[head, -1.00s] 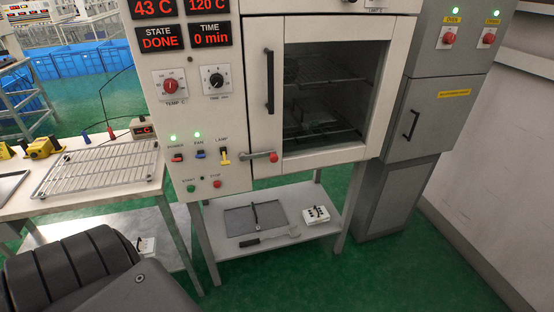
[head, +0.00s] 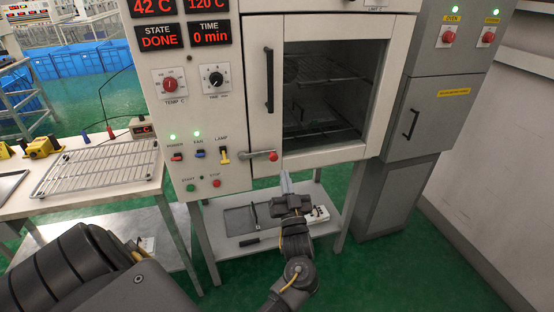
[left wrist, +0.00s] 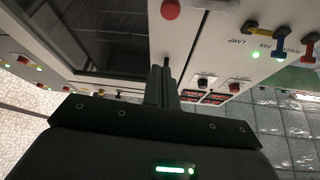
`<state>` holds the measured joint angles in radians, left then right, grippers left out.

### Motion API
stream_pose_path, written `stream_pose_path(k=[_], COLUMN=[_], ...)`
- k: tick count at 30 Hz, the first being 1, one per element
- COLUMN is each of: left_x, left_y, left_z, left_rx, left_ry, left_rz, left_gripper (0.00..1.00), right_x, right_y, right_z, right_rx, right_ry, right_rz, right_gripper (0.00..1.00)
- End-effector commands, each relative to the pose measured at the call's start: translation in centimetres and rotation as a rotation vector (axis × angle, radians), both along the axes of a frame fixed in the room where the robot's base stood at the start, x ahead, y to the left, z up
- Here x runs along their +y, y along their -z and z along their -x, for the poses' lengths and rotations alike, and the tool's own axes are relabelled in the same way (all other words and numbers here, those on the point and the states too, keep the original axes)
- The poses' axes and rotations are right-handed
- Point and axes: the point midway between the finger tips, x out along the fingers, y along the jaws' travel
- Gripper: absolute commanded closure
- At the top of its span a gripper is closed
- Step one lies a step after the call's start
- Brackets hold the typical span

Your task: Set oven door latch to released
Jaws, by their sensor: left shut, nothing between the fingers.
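The oven door latch (head: 258,155) is a pale lever with a red knob (head: 273,156), lying about level across the lower left edge of the closed oven door (head: 340,152). My left gripper (head: 285,174) is shut and empty, pointing up, a little below and right of the red knob in the head view. In the left wrist view the red knob (left wrist: 170,9) is at the top edge, beyond the shut fingertips (left wrist: 161,70), with a visible gap. Part of the lever (left wrist: 222,4) shows at the top edge. My right gripper is not in view.
Switches for power, fan and lamp (head: 224,156) sit left of the latch, with start and stop buttons (head: 216,183) below. A vertical door handle (head: 269,80) is above. A shelf (head: 225,248) stands below the oven; a wire rack (head: 98,165) lies on the left bench.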

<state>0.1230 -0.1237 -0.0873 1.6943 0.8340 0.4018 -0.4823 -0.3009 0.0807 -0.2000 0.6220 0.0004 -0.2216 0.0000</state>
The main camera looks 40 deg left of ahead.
Motion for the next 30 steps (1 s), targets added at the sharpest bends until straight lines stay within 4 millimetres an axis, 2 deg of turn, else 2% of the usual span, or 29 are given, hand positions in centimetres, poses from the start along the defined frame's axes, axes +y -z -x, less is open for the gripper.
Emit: stream_pose_path(k=[14,17,27,29,30], left_x=[0.5,1.4,6.1,6.9,7.2], left_y=[-0.8,-1.5,-4.8,-5.2,-4.8], left_z=[-0.3,-1.0,-4.9,-5.5,-5.7], left_rx=[-0.009,-0.009,-0.008,-0.007,-0.004], left_ry=[-0.007,-0.007,-0.006,-0.007,-0.007], left_rz=[-0.002,-0.002,-0.003,-0.001,0.000], left_gripper=[1.00,1.00,1.00,1.00,1.00], right_x=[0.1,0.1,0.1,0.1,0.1], right_y=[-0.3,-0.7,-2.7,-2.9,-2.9], right_z=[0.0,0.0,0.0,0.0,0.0], right_rx=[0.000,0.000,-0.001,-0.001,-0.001], right_ry=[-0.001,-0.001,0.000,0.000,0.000], right_rz=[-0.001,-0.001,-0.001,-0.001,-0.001], right_gripper=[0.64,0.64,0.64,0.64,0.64])
